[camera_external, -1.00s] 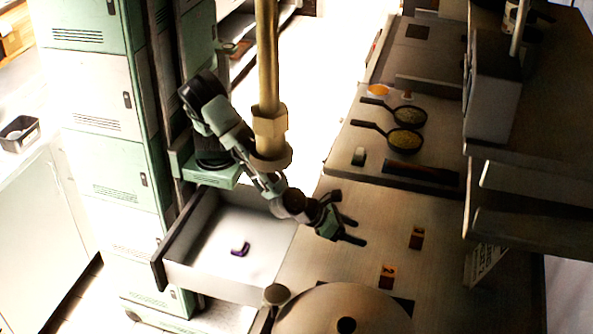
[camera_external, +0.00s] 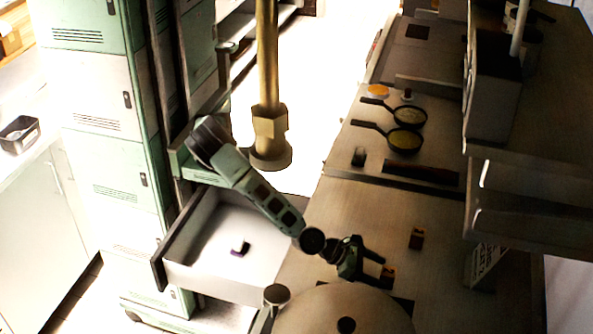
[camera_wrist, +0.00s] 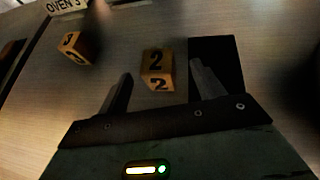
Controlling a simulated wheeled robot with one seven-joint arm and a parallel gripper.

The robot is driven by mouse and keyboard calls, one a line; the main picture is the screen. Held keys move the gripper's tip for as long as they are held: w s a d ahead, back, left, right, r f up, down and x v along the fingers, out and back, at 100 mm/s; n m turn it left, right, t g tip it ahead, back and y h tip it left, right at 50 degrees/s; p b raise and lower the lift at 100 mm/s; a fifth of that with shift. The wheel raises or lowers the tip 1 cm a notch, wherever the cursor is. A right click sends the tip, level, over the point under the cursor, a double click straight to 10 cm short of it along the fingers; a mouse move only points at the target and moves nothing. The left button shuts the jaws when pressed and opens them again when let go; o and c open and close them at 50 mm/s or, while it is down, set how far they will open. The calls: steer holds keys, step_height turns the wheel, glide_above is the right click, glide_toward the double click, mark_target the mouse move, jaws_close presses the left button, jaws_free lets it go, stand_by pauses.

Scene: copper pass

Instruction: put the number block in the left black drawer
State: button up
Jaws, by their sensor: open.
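An orange and dark block marked 2 (camera_external: 389,272) stands on the counter. In the wrist view this 2 block (camera_wrist: 156,68) lies between and just ahead of my fingertips, with no clear contact. My gripper (camera_external: 374,267) is open and low over the counter beside it; its two spread fingers show in the wrist view (camera_wrist: 161,78). A second number block (camera_external: 417,238) stands farther back, to the left in the wrist view (camera_wrist: 75,48), its digit looking like a 3. An open drawer (camera_external: 195,278) with pale inside and dark edge stands at left, holding a small dark purple item (camera_external: 240,249).
A dark square (camera_wrist: 222,60) lies flat just right of the 2 block in the wrist view. A large round lid (camera_external: 310,310) is at the counter's front. Two pans (camera_external: 405,140) sit at the back. Shelves overhang at right.

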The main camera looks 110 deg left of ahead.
mark_target(394, 275)
steer(key=x, duration=0.2)
steer(key=p+x, duration=0.1)
steer(key=x, duration=0.2)
steer(key=shift+w+a+r, duration=0.1)
steer(key=shift+w+r, duration=0.05)
steer(key=shift+r, duration=0.25)
steer(key=shift+w+f+p, duration=0.2)
steer(key=shift+p, duration=0.1)
steer(key=c, duration=1.3)
